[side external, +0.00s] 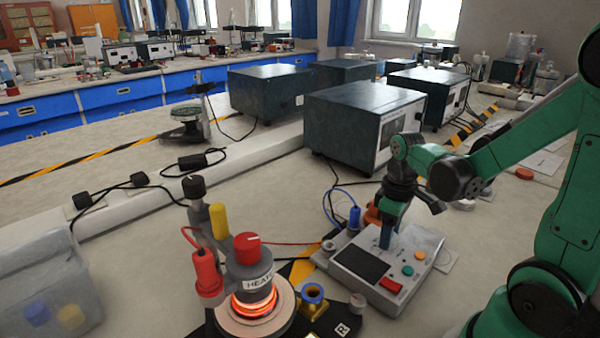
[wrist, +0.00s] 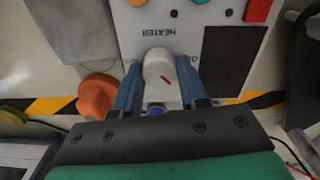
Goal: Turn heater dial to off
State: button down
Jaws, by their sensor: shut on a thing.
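The heater dial (wrist: 156,66) is a white round knob with a red mark, below the word HEATER in the wrist view. The red mark slants towards the lower right of that view. My gripper (wrist: 160,70) has its blue fingers on both sides of the dial and is shut on it. In the side view my gripper (side external: 385,241) reaches down to the back of the white control box (side external: 408,243), and the dial is hidden there. The heater coil (side external: 254,303) glows orange under its HEATER label. The small lettering around the dial is partly hidden by the fingers.
The box also carries a dark screen (side external: 362,262), a red switch (side external: 391,286) and green and orange buttons. An orange knob (wrist: 97,97) stands close beside my left finger in the wrist view. A blue plug (side external: 354,216) and cables lie behind the box.

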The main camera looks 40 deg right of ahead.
jog(key=n, duration=0.4)
jog(key=shift+n, duration=0.3)
jog(key=n, duration=0.4)
jog(key=shift+n, duration=0.4)
jog(key=shift+c, duration=2.4)
grip_release()
jog(key=shift+r, duration=0.15)
jog(key=shift+r, duration=2.7)
jog(key=shift+a, duration=0.15)
